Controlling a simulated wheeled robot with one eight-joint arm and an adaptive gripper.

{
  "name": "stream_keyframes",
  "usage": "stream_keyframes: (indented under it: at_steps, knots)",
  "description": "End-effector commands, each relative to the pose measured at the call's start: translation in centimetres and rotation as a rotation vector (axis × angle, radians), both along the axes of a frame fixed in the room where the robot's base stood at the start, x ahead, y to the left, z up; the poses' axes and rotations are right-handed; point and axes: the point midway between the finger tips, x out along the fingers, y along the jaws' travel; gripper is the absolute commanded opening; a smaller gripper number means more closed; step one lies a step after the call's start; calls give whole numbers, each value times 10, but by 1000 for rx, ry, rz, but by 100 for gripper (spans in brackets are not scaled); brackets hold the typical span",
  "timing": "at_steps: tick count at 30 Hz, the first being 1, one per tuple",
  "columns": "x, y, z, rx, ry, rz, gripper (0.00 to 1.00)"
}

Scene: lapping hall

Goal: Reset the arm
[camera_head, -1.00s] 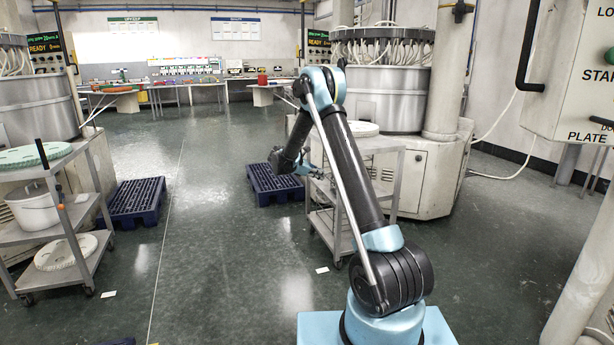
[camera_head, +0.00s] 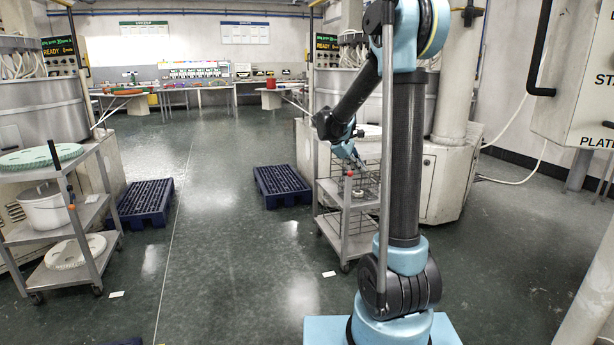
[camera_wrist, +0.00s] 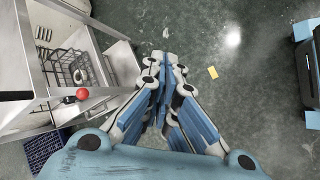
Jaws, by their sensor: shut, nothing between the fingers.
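My gripper (camera_wrist: 165,75) is shut and empty in the wrist view, its blue and white fingers together over the green floor. In the head view my gripper (camera_head: 358,158) hangs from the bent arm, in front of a grey metal cart (camera_head: 352,214). The upright part of my arm covers part of that cart. In the wrist view the cart (camera_wrist: 30,38) is at the left, apart from the fingers.
Wire baskets (camera_wrist: 72,68) sit in the cart, with a red knob (camera_wrist: 83,94) at its edge. Blue pallets (camera_head: 281,184) lie on the floor. Another cart (camera_head: 76,228) stands at the left. The middle aisle floor is clear.

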Motion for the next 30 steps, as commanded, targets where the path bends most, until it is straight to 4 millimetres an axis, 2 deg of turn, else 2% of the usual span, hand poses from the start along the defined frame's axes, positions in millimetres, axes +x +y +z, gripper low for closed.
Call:
stream_keyframes:
  at_steps: [3,14,22,30]
  knots:
    - [-34,-8,7,58,-26,-59,0]
    - [-132,-23,11,238,-102,-249,0]
    - [-205,-25,2,368,-152,-402,0]
    - [-274,-21,-19,496,-195,-562,0]
